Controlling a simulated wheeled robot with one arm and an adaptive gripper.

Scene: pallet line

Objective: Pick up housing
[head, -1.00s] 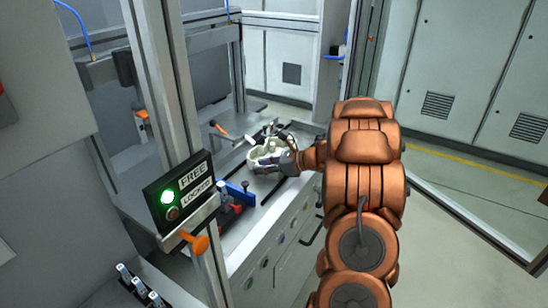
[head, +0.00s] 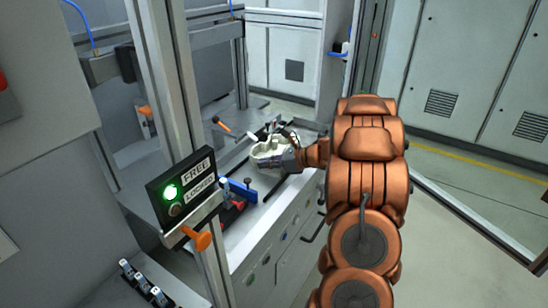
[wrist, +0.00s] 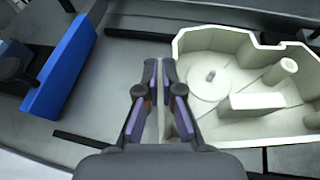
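The housing (head: 268,151) is a cream-white, open-topped shell on the workbench. In the wrist view the housing (wrist: 250,128) fills the right side and shows a round boss, a post and a raised block inside. My gripper (head: 288,158) is at its near right side in the head view. In the wrist view my gripper (wrist: 162,95) is at the housing's left wall, its two fingers close together with a narrow pale strip between them. The fingers hide part of that wall. I cannot tell whether they grip it.
A blue block (wrist: 62,65) lies left of the gripper. A post carries a FREE/LOCKED sign (head: 183,187) with a green light and an orange knob (head: 196,238). An orange-handled lever (head: 222,124) is behind the housing. Cabinets (head: 455,75) line the back.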

